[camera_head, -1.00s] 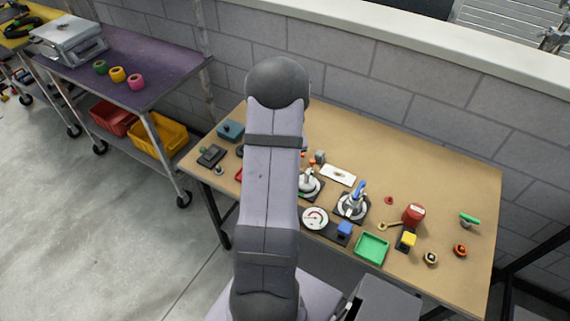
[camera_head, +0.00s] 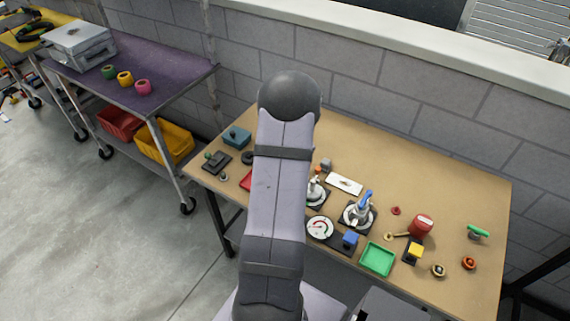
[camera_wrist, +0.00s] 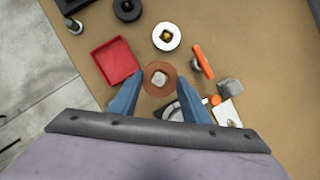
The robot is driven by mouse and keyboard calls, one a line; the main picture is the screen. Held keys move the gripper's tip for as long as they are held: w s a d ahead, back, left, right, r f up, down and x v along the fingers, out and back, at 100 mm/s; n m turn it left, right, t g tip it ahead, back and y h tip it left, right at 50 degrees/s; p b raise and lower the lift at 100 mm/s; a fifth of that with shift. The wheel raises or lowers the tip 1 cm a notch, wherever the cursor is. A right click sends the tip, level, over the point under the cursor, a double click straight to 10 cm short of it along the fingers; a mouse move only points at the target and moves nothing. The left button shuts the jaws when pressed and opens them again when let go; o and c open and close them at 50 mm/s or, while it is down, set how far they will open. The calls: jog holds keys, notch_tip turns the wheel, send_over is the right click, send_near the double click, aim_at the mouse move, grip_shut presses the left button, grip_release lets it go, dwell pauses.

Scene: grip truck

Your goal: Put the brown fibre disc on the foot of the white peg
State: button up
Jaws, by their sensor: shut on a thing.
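In the wrist view the brown fibre disc (camera_wrist: 149,88) lies between the two blue-grey fingers of my gripper (camera_wrist: 158,77), which are shut on its sides. A pale, angular top shows in the middle of the disc, with the disc around it. It looks like the white peg (camera_wrist: 159,78), but its foot is hidden under the disc. I cannot tell how high the disc is above the foot. In the head view my arm hides the gripper, the disc and the peg.
A red tray (camera_wrist: 115,62) is left of the disc. A white ring around a brass centre (camera_wrist: 166,37) lies beyond it. An orange-handled item (camera_wrist: 203,62) and grey block (camera_wrist: 230,87) are to the right. A gauge (camera_head: 320,228) and green tray (camera_head: 378,259) sit along the near edge.

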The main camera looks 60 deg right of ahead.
jog(key=shift+f+b, duration=1.6)
jog(key=shift+f, duration=0.2)
jog(key=shift+p, duration=0.65)
jog(key=shift+f, duration=0.2)
jog(key=shift+f+b, duration=0.3)
jog(key=shift+f, duration=0.05)
jog(key=shift+f+b, duration=0.35)
jog(key=shift+f, duration=0.6)
dwell(2.0)
jog(key=o, duration=1.1)
